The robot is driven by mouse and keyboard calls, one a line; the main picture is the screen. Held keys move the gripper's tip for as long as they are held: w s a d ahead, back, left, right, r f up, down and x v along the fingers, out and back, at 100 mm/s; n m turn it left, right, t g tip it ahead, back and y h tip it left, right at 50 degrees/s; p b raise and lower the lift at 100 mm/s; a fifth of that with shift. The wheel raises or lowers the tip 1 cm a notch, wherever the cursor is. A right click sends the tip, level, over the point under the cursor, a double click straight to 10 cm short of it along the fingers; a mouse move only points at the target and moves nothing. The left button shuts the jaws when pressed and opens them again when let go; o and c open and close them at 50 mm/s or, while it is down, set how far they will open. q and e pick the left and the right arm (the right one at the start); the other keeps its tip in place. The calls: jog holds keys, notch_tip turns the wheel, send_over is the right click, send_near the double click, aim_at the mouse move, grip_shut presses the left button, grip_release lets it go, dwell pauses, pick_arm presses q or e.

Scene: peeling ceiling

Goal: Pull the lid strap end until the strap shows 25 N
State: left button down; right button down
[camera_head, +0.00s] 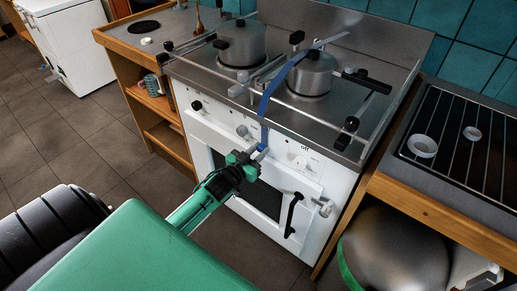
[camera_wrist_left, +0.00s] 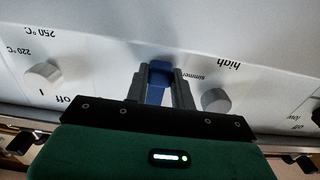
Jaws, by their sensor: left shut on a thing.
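A blue lid strap (camera_head: 266,103) runs over the lid of the right-hand steel pot (camera_head: 310,75) on the stove and hangs down over the stove's front edge. Its end hangs in front of the white control panel. My left gripper (camera_head: 262,153) is at that hanging end, shut on it. In the left wrist view the blue strap end (camera_wrist_left: 157,92) sits between the two grey fingers, close before the panel. No tension reading is legible. My right gripper is not in view.
Metal rails and black-knobbed clamps (camera_head: 352,124) surround the pots on the stove top. A second pot (camera_head: 241,43) stands at the back left. Knobs (camera_wrist_left: 216,100) flank the fingers. An oven handle (camera_head: 293,214) is below right. A wire rack (camera_head: 465,140) lies on the right counter.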

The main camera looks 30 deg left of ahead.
pick_arm(q)
jog(key=c, duration=1.2)
grip_release()
jog(key=shift+o, duration=0.2)
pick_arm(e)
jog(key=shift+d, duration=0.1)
pick_arm(q)
jog(key=shift+s+f, duration=0.1)
jog(key=shift+s, duration=0.5)
jog(key=s+a, duration=0.1)
jog(key=s, duration=1.1)
jog(key=shift+s+b, duration=0.3)
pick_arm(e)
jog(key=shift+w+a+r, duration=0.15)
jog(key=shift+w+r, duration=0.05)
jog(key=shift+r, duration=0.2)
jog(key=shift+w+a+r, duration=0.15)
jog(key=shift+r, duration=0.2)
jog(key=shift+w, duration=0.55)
